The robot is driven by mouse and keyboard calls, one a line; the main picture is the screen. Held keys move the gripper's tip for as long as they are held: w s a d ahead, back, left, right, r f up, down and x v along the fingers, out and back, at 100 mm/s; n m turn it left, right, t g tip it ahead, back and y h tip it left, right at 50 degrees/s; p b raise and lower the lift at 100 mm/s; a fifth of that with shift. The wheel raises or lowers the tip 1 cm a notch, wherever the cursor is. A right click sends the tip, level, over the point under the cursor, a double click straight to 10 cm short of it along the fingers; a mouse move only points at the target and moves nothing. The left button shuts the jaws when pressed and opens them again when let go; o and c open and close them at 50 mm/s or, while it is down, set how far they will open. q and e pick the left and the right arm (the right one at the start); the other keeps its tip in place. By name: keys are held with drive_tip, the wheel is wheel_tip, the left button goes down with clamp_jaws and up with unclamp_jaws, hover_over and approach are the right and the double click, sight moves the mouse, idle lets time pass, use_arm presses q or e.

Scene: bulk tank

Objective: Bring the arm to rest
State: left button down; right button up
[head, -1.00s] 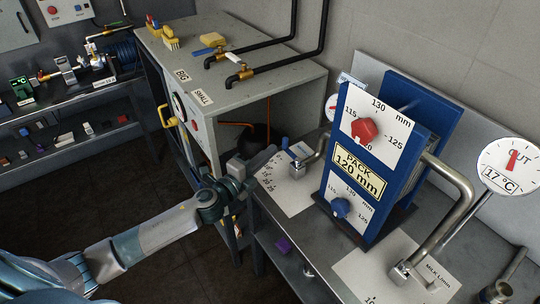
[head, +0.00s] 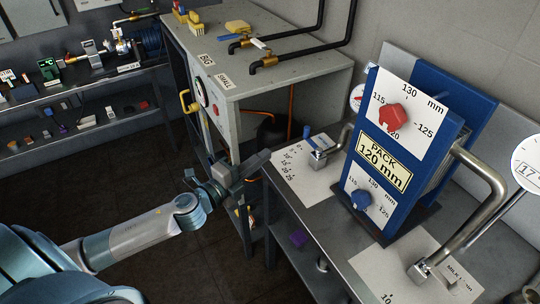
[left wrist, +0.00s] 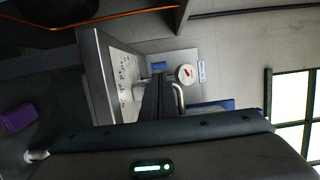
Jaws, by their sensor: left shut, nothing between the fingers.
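My left arm comes in from the lower left of the head view. Its gripper (head: 252,164) is shut and empty, in front of the grey cabinet and left of the steel bench, apparently touching nothing. The blue plate pack (head: 388,150), with red and blue knobs and a "PACK 120 mm" label, stands upright on the bench. My right gripper is not in view.
The grey cabinet (head: 285,80) carries pipes, brushes and a yellow handle (head: 187,101). The steel bench (head: 330,215) holds a valve with a dial card (head: 300,168) near the gripper. A shelf (head: 80,85) with small parts stands at the left. The dark floor (head: 90,190) between is clear.

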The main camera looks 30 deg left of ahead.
use_arm(q)
drive_tip(key=shift+s+a, duration=0.1)
drive_tip(key=shift+s, duration=0.35)
idle(0.3)
